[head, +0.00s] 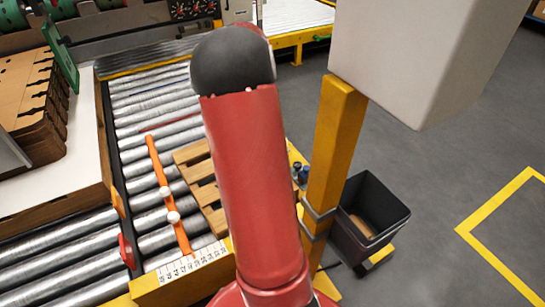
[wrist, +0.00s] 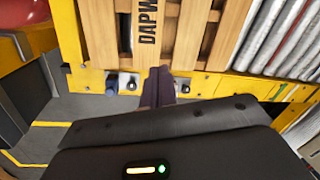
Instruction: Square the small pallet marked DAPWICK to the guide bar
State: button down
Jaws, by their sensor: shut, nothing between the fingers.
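The small wooden pallet (head: 197,171) lies on the rollers in the head view, partly hidden behind my red arm. The orange guide bar (head: 159,172) runs along the rollers to its left, with a gap between them. The pallet's left edge looks slightly angled to the bar, with the gap wider at the near end. In the wrist view the pallet (wrist: 190,42) shows slats and the letters "DAPW", the rest cut off. My gripper (wrist: 160,74) is shut and empty, its fingertips at the pallet's lower edge in that view; I cannot tell if they touch. The arm hides it in the head view.
A yellow post (head: 333,145) carrying a grey box (head: 425,50) stands right of my arm. A black bin (head: 370,215) stands beside it. A white ruler scale (head: 190,262) lies at the rollers' near end. Cardboard blanks (head: 35,105) are stacked at left. Open floor lies at right.

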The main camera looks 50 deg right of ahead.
jog(key=s+d+f+m+g, duration=0.25)
jog(key=d+f+m, duration=0.25)
jog(key=d+f, duration=0.7)
jog(key=shift+t, duration=0.35)
jog(key=f, duration=0.5)
jog(key=d+f, duration=0.1)
jog(key=f, duration=0.2)
jog(key=shift+s+f, duration=0.25)
jog(key=shift+s, duration=0.15)
jog(key=a, duration=0.2)
jog(key=w+p, duration=0.1)
jog(key=shift+a+f, duration=0.3)
jog(key=shift+a, duration=0.1)
jog(key=shift+w+a, duration=0.15)
jog(key=shift+a, duration=0.3)
jog(key=a, duration=0.2)
jog(key=w+a, duration=0.1)
jog(key=a, duration=0.1)
jog(key=w+a, duration=0.1)
jog(key=a, duration=0.2)
jog(key=shift+w, duration=0.1)
jog(key=shift+d, duration=0.15)
